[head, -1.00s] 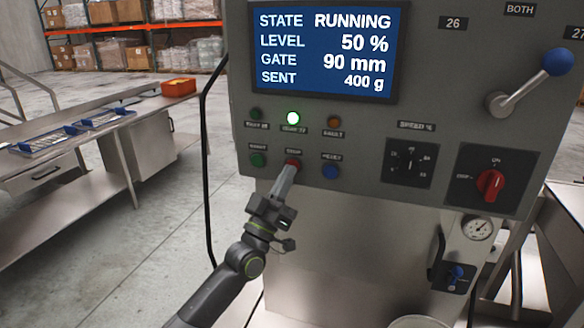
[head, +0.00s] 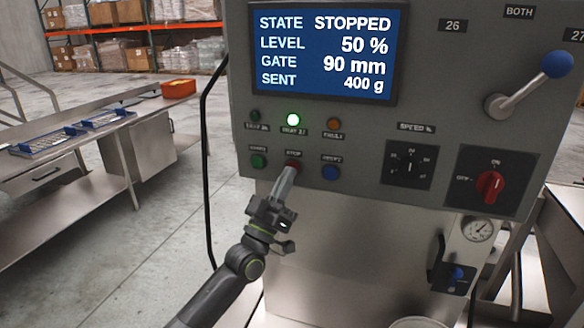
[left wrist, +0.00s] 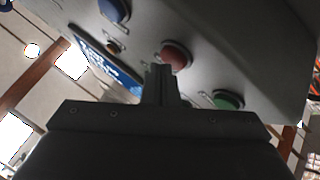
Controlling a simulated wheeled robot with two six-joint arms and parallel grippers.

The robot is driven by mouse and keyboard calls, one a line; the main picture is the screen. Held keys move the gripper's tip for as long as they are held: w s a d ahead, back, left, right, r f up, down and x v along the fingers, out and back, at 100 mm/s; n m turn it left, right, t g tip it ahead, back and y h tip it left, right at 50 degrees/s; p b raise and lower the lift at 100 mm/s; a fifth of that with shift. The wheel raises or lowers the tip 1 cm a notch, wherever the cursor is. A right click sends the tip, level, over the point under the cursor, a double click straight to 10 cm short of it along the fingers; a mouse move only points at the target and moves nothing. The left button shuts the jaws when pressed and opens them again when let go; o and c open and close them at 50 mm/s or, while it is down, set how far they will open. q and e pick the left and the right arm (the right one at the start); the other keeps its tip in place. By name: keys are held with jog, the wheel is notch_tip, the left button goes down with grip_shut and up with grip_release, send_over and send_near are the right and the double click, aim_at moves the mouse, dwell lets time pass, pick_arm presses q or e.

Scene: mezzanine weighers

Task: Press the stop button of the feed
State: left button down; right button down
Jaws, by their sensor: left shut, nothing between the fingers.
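The red stop button (head: 293,165) is on the grey control panel (head: 440,90), between the green button (head: 258,161) and the blue button (head: 331,172). My left gripper (head: 290,172) is shut and empty, its fingertips at the stop button and hiding its lower part. In the left wrist view the red button (left wrist: 175,55) shows just past the fingertips (left wrist: 160,70); I cannot tell whether they touch it. The screen (head: 325,48) reads STATE STOPPED, LEVEL 50 %, GATE 90 mm, SENT 400 g. My right gripper is not in view.
A speed dial (head: 410,163), a red rotary switch (head: 490,186) and a blue-knobbed lever (head: 530,84) are to the right. A steel bench (head: 60,185) with blue trays stands at left. Open floor lies between.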

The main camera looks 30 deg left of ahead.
pick_arm(q)
jog(key=shift+s+d, duration=0.15)
jog(key=shift+s, duration=0.4)
jog(key=shift+y, duration=0.3)
jog(key=s+p, duration=0.1)
jog(key=s, duration=0.1)
jog(key=s+d+p, duration=0.1)
jog(key=s, duration=0.1)
jog(key=shift+s, duration=0.4)
